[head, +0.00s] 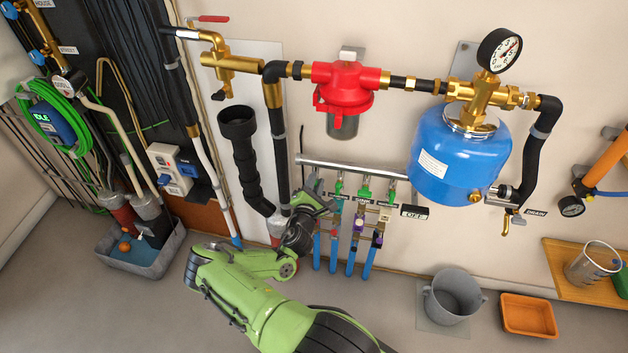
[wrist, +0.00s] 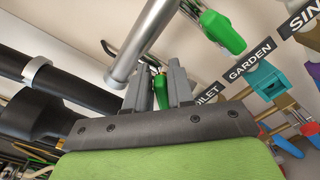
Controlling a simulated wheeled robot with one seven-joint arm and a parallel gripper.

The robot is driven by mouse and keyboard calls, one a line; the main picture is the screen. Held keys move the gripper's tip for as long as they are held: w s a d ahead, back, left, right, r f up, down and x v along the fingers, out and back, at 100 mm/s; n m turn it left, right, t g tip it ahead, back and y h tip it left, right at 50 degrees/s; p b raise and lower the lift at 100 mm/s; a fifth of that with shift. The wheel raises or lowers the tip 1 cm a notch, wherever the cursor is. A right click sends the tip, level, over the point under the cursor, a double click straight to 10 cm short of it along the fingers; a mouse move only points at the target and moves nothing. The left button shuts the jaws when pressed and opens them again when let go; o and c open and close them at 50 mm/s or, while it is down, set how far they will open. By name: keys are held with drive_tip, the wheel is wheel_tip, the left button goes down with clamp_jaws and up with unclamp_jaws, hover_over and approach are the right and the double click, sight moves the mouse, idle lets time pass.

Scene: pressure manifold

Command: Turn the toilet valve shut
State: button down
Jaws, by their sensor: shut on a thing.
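The toilet valve's green handle (wrist: 160,92) is between the two fingers of my gripper (wrist: 157,78) in the wrist view, just below the end of the grey manifold pipe. My gripper is shut on it. The TOILET label (wrist: 207,97) beside it is partly covered by a finger. In the head view my gripper (head: 316,190) is at the left end of the manifold (head: 350,171) and hides the toilet valve. The handle's exact angle is hard to tell.
Other green valve handles (head: 364,195) sit close to the right on the manifold, the GARDEN one (wrist: 222,32) nearest. A black vertical pipe (head: 281,150) stands close on the left. A blue tank (head: 455,155) hangs at right. A grey bucket (head: 452,298) stands on the floor.

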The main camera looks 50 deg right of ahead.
drive_tip(key=m, duration=0.2)
drive_tip(key=m+p, duration=0.1)
drive_tip(key=m, duration=0.1)
drive_tip(key=shift+s+f+m, duration=0.2)
drive_tip(key=shift+f+m, duration=0.1)
drive_tip(key=shift+f, duration=0.05)
drive_tip(key=shift+f+m+p, duration=0.2)
drive_tip(key=shift+m+p, duration=0.35)
drive_tip(key=shift+m, duration=0.6)
drive_tip(key=shift+f+m+p, duration=0.15)
drive_tip(key=shift+m+p, duration=0.35)
drive_tip(key=shift+m, duration=0.65)
drive_tip(key=c, duration=1.1)
unclamp_jaws()
drive_tip(key=shift+c, duration=0.2)
drive_tip(key=p+v, duration=0.4)
drive_tip(key=v, duration=1.1)
drive_tip(key=shift+s+a, duration=0.25)
drive_tip(key=shift+a, duration=0.05)
drive_tip(key=shift+r, duration=0.1)
